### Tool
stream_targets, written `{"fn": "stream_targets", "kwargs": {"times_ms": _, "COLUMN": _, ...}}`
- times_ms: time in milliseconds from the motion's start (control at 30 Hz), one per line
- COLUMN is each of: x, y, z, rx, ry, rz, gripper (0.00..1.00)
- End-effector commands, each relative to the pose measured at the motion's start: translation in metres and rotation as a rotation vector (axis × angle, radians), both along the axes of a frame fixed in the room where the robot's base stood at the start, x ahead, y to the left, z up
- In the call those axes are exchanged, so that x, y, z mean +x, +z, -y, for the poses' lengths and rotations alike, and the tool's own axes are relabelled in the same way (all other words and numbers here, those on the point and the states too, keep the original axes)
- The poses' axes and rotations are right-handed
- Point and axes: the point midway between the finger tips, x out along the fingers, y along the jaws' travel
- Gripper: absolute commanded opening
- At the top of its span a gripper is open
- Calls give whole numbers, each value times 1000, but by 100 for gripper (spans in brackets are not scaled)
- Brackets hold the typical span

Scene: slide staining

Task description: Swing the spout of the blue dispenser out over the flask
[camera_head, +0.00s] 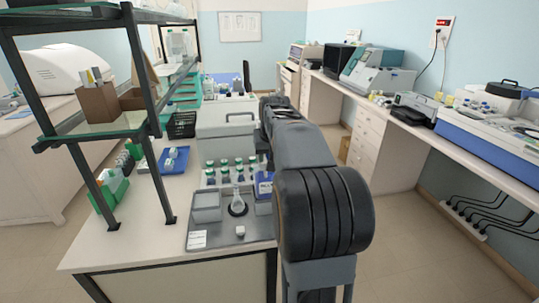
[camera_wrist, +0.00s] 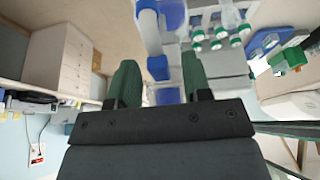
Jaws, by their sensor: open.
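The flask (camera_head: 238,204) is clear and round-bottomed and stands on a dark ring on the grey tray (camera_head: 215,239) in the head view. The blue dispenser (camera_head: 264,187) is at its right, mostly hidden behind my arm. In the wrist view, a pale upright part with blue ends (camera_wrist: 158,68) shows beyond and between the fingers; I cannot tell which part of it is the spout. My gripper (camera_wrist: 160,78) is open, its two green fingers apart with nothing clearly held. In the head view my arm hides the gripper.
Several green-capped bottles (camera_head: 224,172) stand behind the flask. A grey box (camera_head: 207,206) is left of it, and a small white block (camera_head: 240,230) in front. A dark-framed shelf (camera_head: 140,85) rises at the left. The front-left bench top is clear.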

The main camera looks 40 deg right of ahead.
Motion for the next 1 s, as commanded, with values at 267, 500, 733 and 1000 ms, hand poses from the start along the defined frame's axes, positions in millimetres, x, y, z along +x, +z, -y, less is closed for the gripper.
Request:
{"fn": "stream_targets", "kwargs": {"times_ms": 267, "x": 0, "y": 0, "z": 0, "rx": 0, "ry": 0, "rz": 0, "gripper": 41}}
{"fn": "stream_targets", "kwargs": {"times_ms": 500, "x": 0, "y": 0, "z": 0, "rx": 0, "ry": 0, "rz": 0, "gripper": 18}}
{"fn": "stream_targets", "kwargs": {"times_ms": 733, "x": 0, "y": 0, "z": 0, "rx": 0, "ry": 0, "rz": 0, "gripper": 0}}
{"fn": "stream_targets", "kwargs": {"times_ms": 1000, "x": 0, "y": 0, "z": 0, "rx": 0, "ry": -1, "rz": 0, "gripper": 0}}
